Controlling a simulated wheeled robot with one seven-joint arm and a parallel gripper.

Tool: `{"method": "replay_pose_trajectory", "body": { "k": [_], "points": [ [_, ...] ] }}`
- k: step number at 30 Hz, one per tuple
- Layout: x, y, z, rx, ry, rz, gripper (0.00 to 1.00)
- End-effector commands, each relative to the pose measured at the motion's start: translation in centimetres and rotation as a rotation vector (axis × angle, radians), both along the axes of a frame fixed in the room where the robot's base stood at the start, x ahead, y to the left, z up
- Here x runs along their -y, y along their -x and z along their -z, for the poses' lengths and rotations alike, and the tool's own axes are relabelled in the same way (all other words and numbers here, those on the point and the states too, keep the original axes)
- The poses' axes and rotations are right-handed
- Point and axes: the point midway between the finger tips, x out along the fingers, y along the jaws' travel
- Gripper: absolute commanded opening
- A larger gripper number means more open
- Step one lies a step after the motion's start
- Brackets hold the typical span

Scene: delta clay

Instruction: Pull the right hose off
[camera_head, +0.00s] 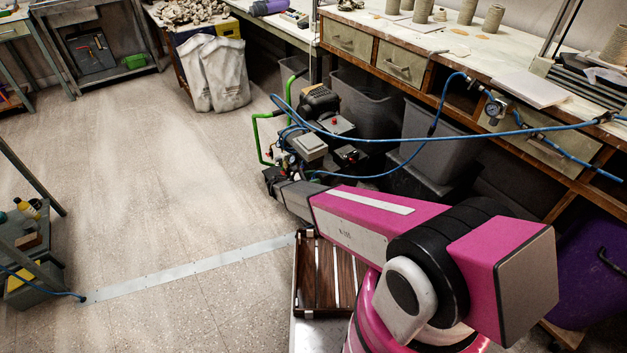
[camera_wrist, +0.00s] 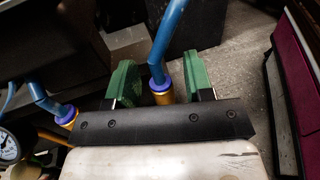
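In the wrist view, the right blue hose (camera_wrist: 167,35) ends in a purple collar on a brass fitting (camera_wrist: 162,92). My gripper (camera_wrist: 160,80) has its two green fingers on either side of this hose end. The fingers are apart, with a gap at the right finger. A second blue hose (camera_wrist: 38,92) with a purple collar on brass (camera_wrist: 65,114) is left of the left finger. In the head view, my gripper's end is at the compressor (camera_head: 312,140), its fingers not clear. Blue hoses (camera_head: 400,170) run from there toward the bench.
A pressure gauge (camera_wrist: 10,146) is at the left of the wrist view. A green handle (camera_head: 262,140) rises beside the compressor. Grey bins (camera_head: 435,145) stand under the bench (camera_head: 400,65). A wooden slatted crate (camera_head: 308,275) is below my arm. The floor at left is mostly clear.

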Motion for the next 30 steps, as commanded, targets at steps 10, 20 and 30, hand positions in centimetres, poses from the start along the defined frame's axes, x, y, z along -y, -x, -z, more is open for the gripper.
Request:
{"method": "replay_pose_trajectory", "body": {
  "k": [10, 20, 30],
  "points": [
    [-2.1, 0.6, 0.1, -0.001, -0.003, -0.002, 0.48],
    [-7.8, 2.6, 0.1, 0.001, -0.001, -0.002, 0.48],
    [-10.2, 3.5, 0.1, 0.000, -0.001, 0.000, 0.48]
  ]
}}
